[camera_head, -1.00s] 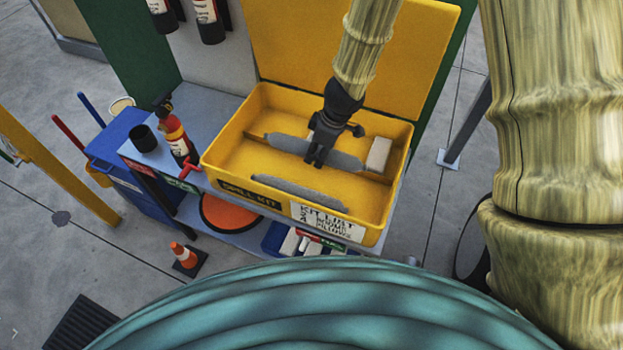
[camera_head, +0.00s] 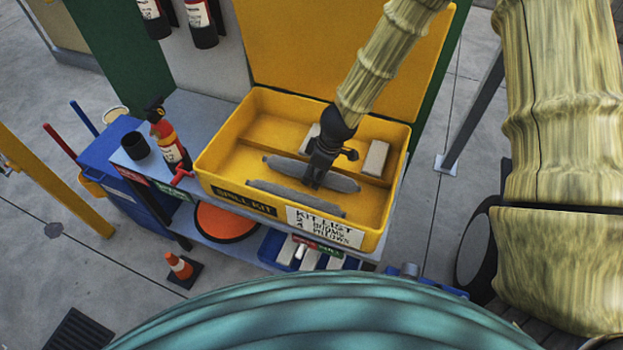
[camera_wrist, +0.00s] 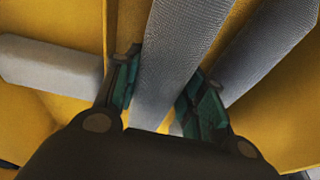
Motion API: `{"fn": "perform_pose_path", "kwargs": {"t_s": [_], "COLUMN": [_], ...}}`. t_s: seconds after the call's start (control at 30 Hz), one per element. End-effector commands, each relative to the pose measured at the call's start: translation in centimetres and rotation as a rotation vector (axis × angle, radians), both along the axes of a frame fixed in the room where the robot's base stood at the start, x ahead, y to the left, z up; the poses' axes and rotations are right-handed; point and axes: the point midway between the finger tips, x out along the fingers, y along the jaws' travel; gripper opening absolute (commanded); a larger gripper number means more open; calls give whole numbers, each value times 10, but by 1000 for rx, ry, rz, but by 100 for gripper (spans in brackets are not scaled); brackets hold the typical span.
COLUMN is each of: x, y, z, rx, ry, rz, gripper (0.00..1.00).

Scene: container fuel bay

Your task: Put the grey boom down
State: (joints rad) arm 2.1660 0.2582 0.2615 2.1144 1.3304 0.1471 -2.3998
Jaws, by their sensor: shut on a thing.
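My gripper (camera_head: 314,180) reaches down into the open yellow spill kit box (camera_head: 226,135) and is shut on a grey boom (camera_head: 284,167) near its middle. In the wrist view this boom (camera_wrist: 180,55) runs between the two fingers. It is in the front part of the box, in front of the low divider (camera_head: 270,134), and roughly level. I cannot tell whether its underside touches the box floor. A second grey boom (camera_head: 292,198) lies beside it, nearer the front wall, and also shows in the wrist view (camera_wrist: 275,40).
Two pale blocks, one at the right (camera_head: 376,158) and one partly hidden behind my gripper (camera_head: 309,136), lie behind the divider. The raised yellow lid (camera_head: 300,50) is behind.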

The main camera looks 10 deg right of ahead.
Motion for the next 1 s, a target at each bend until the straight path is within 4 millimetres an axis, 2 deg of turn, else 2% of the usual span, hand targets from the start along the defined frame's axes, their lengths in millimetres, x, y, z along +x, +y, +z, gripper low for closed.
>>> {"fn": "perform_pose_path", "kwargs": {"t_s": [0.03,0.2,0.77,0.8,0.9,1.0], "x": [-1,0,0,0,0,0], "y": [0,0,0,0,0,0], "z": [-8,-17,-24,-23,-24,-24], "rx": [3,1,0,0,0,0], "ry": [2,1,0,0,0,0], "rz": [-1,-2,-1,-1,-1,-1], "gripper": [0,0,0,46,62,62]}}
